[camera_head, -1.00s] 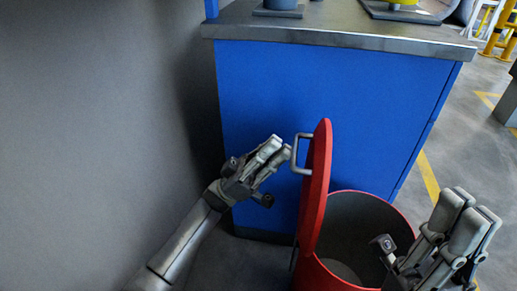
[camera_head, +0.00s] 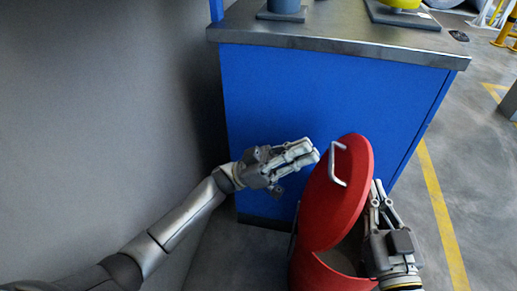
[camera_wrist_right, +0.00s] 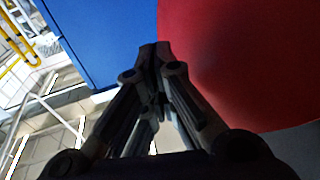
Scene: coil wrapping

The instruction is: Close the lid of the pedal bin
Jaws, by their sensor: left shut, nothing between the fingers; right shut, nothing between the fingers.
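The red lid (camera_head: 338,205) of the pedal bin (camera_head: 315,272) is raised and tilted over to the right, with its pale handle (camera_head: 338,165) facing up. The bin's opening shows only partly below the lid. My left gripper (camera_head: 316,154) is shut and empty, its tips close to the lid's upper left edge by the handle; contact cannot be told. My right gripper (camera_head: 377,186) is shut and empty at the lid's right edge. In the right wrist view, its fingertips (camera_wrist_right: 157,48) are beside the red lid surface (camera_wrist_right: 245,65).
A blue cabinet (camera_head: 300,95) with a grey metal top (camera_head: 330,45) stands right behind the bin. A grey wall (camera_head: 90,110) is at the left. Open floor with a yellow line (camera_head: 443,220) lies to the right.

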